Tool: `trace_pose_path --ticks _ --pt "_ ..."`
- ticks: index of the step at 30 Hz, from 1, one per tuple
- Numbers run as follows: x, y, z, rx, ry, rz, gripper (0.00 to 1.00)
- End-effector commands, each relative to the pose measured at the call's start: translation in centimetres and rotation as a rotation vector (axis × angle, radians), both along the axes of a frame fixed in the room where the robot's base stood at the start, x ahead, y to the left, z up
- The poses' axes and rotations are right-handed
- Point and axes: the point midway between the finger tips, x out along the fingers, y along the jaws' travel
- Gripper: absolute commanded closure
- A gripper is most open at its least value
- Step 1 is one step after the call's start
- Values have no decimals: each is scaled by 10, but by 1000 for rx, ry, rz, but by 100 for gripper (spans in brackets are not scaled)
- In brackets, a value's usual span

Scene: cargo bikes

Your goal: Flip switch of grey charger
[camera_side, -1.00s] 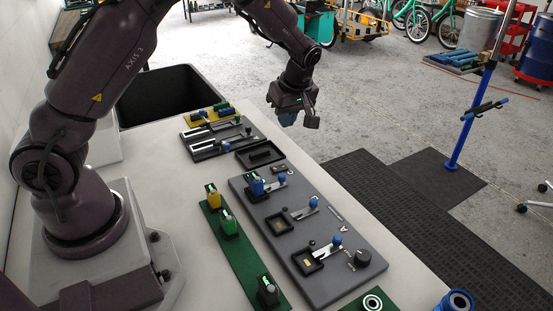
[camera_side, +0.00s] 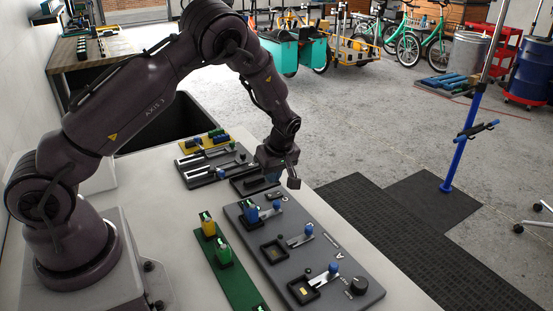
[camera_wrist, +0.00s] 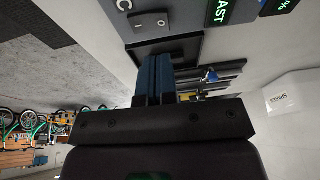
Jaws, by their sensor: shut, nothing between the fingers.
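The grey charger (camera_side: 300,258) is a long flat panel on the bench with several bays, blue-knobbed levers and a dark dial. A black rocker switch (camera_wrist: 150,24) marked I and O is at the top of the wrist view, on the charger's face (camera_wrist: 185,22). In the side view the switch is small, near the panel's far end (camera_side: 275,196). My gripper (camera_side: 270,176) is just beyond that end, low over a black tray. Its blue fingers (camera_wrist: 153,78) are shut and empty, pointing toward the switch, apparently apart from it.
The black tray (camera_side: 237,187) lies beyond the charger. A green strip (camera_side: 237,280) with upright battery-like blocks runs along its left. Dark slide-lever racks (camera_side: 205,172) and a yellow plate (camera_side: 190,148) are farther back.

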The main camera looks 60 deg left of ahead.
Motion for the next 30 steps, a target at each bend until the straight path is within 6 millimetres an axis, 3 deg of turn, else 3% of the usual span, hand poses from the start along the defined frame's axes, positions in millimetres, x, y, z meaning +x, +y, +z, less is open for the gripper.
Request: trace_pose_path --ticks 3,9,30 --pt "-3 0 -20 0 3 -1 100" --pt "-4 0 -36 0 0 -1 100" --pt "-8 -1 -45 0 1 -1 100"
